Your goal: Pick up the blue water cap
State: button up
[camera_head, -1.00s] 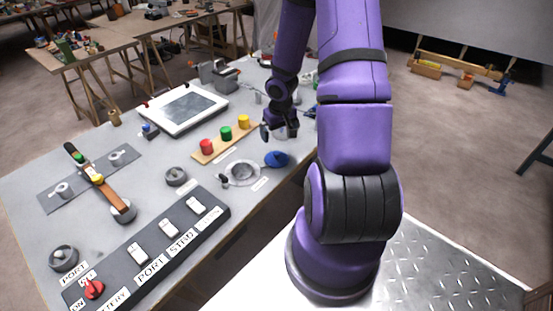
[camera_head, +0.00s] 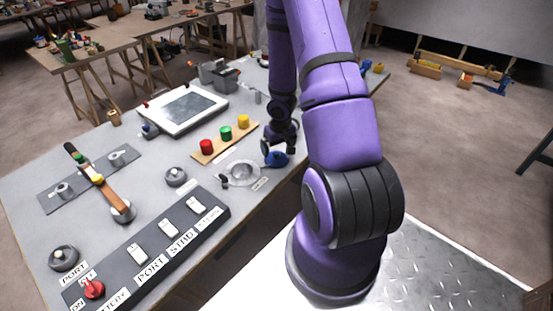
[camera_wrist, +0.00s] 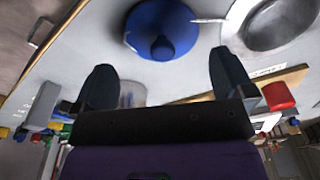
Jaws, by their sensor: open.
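The blue water cap (camera_head: 276,159) lies on the grey bench top near its right edge, beside a round metal filler opening (camera_head: 241,172). In the wrist view the cap (camera_wrist: 162,28) shows as a blue disc with a raised knob, ahead of and between my two fingers. My gripper (camera_head: 279,148) is just above the cap in the head view, with part of the cap behind it. In the wrist view my gripper (camera_wrist: 160,80) is open and nothing is between the fingers. The filler opening (camera_wrist: 282,20) also shows there at the upper right.
A wooden strip (camera_head: 226,143) with red, green and yellow knobs lies left of my gripper. A black switch panel (camera_head: 150,247) is at the front. A white-framed tablet (camera_head: 186,108) and grey boxes (camera_head: 218,74) are further back.

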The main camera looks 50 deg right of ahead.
aim_at(277, 153)
jog(key=shift+w+f, duration=0.25)
jog(key=shift+f, duration=1)
jog(key=shift+w+f, duration=0.25)
jog(key=shift+f, duration=0.95)
jog(key=c, duration=0.6)
